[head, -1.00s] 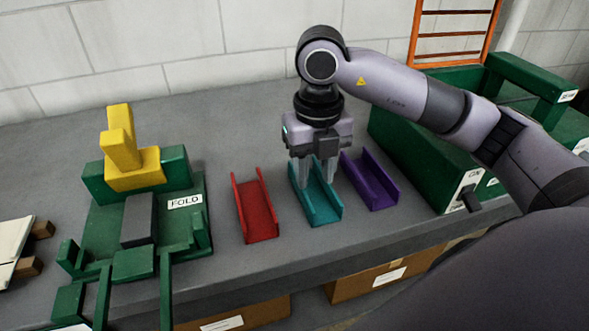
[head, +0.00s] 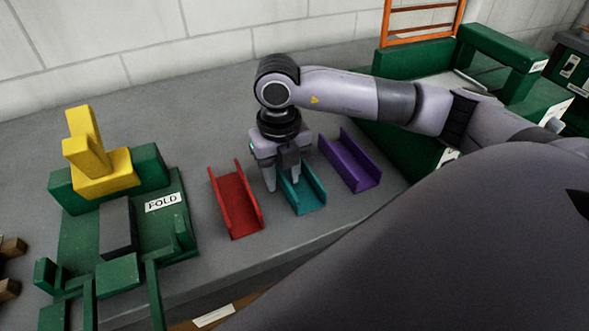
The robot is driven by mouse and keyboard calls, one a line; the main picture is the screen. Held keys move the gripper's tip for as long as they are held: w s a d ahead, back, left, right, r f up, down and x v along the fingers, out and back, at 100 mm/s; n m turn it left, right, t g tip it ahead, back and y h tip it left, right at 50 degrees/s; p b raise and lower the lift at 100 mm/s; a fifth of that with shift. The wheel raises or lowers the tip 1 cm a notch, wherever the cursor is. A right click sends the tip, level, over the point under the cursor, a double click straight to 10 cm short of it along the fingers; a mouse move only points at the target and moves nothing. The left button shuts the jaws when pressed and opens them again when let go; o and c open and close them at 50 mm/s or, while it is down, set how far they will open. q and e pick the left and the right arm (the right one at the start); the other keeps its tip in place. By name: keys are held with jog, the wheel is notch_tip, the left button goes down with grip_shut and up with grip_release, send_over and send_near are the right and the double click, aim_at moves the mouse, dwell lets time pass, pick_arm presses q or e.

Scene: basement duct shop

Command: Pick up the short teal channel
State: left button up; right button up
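The short teal channel (head: 306,196) lies on the grey bench between the red channel (head: 236,203) and the purple channel (head: 350,162). Its near end shows; its far part is hidden behind my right gripper. My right gripper (head: 281,182) points down over the teal channel's left side with its two fingers apart. One finger is on the left, towards the red channel; the other is in front of the teal channel's trough. I cannot tell whether either finger touches it. My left gripper is not in view.
A green fixture marked FOLD (head: 180,222) with a yellow handle (head: 90,155) stands at the left. Green equipment (head: 500,62) and an orange rack (head: 388,25) stand at the back right. Bare bench lies behind the channels. My own arm covers the lower right.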

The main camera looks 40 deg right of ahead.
grip_shut()
jog(key=shift+r, duration=0.1)
